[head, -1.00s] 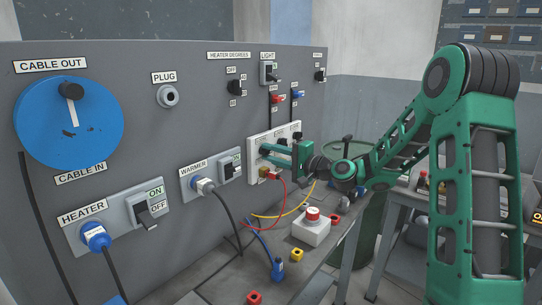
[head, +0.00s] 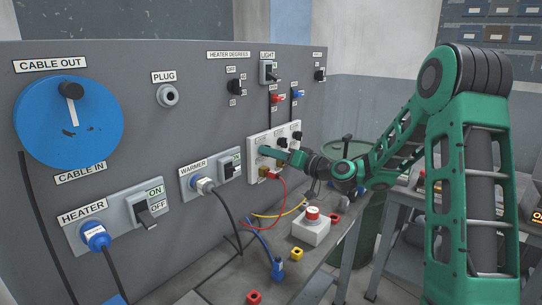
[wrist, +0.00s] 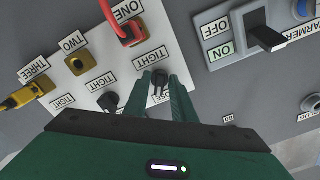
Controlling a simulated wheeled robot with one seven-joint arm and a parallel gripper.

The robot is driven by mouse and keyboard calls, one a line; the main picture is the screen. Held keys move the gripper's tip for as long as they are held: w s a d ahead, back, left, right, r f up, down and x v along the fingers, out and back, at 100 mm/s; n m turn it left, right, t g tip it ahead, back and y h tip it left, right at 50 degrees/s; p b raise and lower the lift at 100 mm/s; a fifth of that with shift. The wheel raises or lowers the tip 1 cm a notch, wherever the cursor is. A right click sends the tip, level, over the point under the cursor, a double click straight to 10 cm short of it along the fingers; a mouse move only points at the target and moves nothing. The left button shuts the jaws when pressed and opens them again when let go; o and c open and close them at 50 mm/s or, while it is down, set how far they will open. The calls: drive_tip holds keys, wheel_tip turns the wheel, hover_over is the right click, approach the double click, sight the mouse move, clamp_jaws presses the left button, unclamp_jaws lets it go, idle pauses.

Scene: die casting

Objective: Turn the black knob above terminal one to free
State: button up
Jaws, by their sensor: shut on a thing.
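The white terminal panel (head: 252,146) is on the grey wall. It shows upside down in the wrist view (wrist: 90,45). The black knob above terminal one (wrist: 159,86) sits between the two green fingers of my gripper (wrist: 162,79), which is shut on it. In the head view my gripper (head: 268,153) reaches the panel from the right and hides this knob. A red plug (wrist: 128,32) is in terminal one. TIGHT and partly hidden LOOSE labels are near the knob. Where its pointer stands I cannot tell.
The second knob (wrist: 110,101) is close beside my left finger in the wrist view. A yellow plug (wrist: 22,97) is in terminal three. The warmer switch (head: 229,168) is left of the panel. Red and yellow cables hang below, over a bench with a red button box (head: 311,229).

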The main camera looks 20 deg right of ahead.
drive_tip(key=n, duration=0.3)
drive_tip(key=shift+d+f, duration=0.25)
drive_tip(key=shift+f, duration=0.1)
clamp_jaws()
unclamp_jaws()
drive_tip(key=shift+w+r+n, duration=0.1)
drive_tip(key=shift+n, duration=1.2)
drive_tip(key=shift+d, duration=0.1)
drive_tip(key=o, duration=0.7)
drive_tip(key=shift+o, duration=0.2)
drive_tip(key=shift+a+r, duration=0.1)
drive_tip(key=shift+a, duration=0.1)
drive_tip(key=v, duration=1)
drive_tip(key=shift+s+d, duration=0.25)
